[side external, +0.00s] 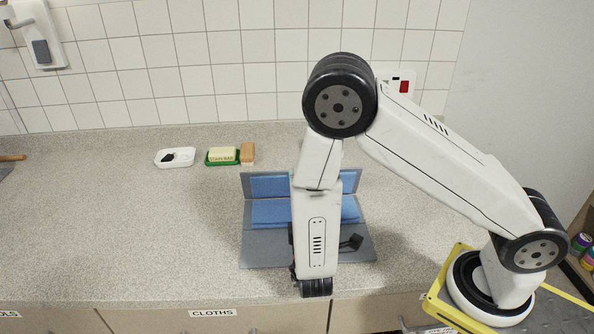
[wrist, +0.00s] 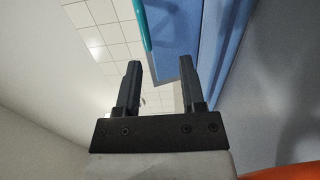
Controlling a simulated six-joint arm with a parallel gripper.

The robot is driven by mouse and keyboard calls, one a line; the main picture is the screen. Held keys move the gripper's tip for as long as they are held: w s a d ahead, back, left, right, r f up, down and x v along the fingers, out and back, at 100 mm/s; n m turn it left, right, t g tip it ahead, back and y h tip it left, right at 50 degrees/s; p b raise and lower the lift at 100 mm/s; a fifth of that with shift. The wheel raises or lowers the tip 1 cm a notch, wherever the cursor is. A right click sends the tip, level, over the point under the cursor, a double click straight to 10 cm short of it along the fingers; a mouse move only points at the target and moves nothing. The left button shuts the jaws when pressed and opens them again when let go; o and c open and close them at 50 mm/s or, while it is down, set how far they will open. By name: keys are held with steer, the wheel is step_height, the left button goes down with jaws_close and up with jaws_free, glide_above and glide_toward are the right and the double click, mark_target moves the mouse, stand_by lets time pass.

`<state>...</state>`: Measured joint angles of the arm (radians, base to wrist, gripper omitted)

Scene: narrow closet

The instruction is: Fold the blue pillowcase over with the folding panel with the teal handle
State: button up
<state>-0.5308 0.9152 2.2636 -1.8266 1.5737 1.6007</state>
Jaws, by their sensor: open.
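The folding board (side external: 262,248) is grey and lies on the counter. Its rear folding panel (side external: 246,186) appears raised at an angle. The blue pillowcase (side external: 270,212) lies partly on the flat board and partly up against that panel; my arm hides its middle. In the wrist view the pillowcase (wrist: 212,40) runs down the upper right. The teal handle (wrist: 142,24) shows at the top, just beyond my gripper (wrist: 158,65). In the side view my arm hides most of the gripper and the handle.
A white dish (side external: 174,157) with a dark item, a green tray (side external: 211,161) with a pale block, and a brown block (side external: 248,153) stand behind the board to the left. The tiled wall (side external: 200,60) closes the back. The counter's left side is mostly clear.

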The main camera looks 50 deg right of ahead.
steer(key=shift+v, duration=1.4)
steer(key=shift+d, duration=0.1)
